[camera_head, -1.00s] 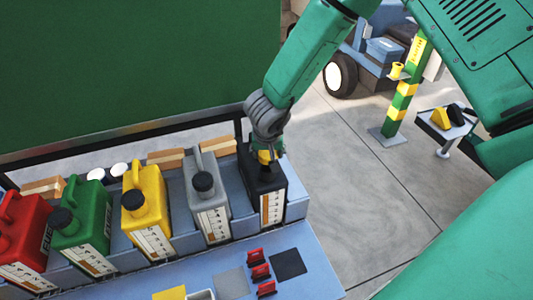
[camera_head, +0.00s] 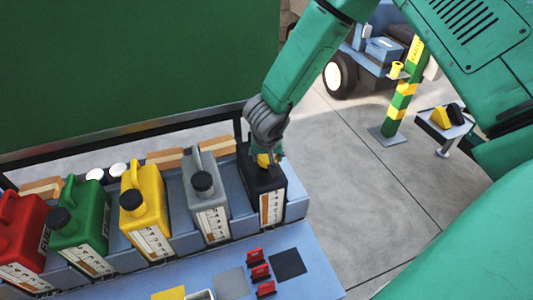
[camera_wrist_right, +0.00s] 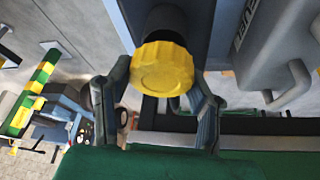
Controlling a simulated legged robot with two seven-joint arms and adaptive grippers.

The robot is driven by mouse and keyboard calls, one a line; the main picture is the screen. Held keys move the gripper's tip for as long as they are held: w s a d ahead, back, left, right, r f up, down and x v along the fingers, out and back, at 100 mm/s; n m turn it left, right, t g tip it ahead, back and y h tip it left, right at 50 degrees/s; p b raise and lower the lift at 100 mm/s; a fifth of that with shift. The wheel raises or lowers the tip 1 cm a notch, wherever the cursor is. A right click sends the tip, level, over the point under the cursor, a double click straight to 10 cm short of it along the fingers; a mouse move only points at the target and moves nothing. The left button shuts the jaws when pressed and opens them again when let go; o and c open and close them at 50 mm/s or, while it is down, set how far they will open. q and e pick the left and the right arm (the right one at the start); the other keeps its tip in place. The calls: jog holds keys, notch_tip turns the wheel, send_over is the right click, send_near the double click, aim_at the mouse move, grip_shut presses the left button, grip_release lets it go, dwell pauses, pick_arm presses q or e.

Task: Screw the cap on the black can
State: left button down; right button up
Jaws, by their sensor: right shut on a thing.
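The black can (camera_head: 262,185) stands at the right end of the row of cans, upright in the blue rack. My right gripper (camera_head: 266,152) points down over its top, with its fingers around the yellow cap (camera_head: 264,159). In the right wrist view the yellow cap (camera_wrist_right: 162,69) is ribbed and sits in front of the can's dark neck (camera_wrist_right: 165,22), between my two fingers (camera_wrist_right: 160,98). My right gripper is shut on the cap. The exact fit of cap to neck is hidden. My left gripper is not in view.
A grey can (camera_head: 206,195), yellow can (camera_head: 146,212), green can (camera_head: 82,225) and red can (camera_head: 22,240) stand to the left, with dark caps on the nearer ones. Red clips (camera_head: 259,272) lie on the blue bench. Open floor (camera_head: 360,190) is to the right.

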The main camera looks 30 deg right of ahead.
jog(key=shift+a+f, duration=0.1)
dwell(0.4)
jog(key=shift+f, duration=0.7)
dwell(0.4)
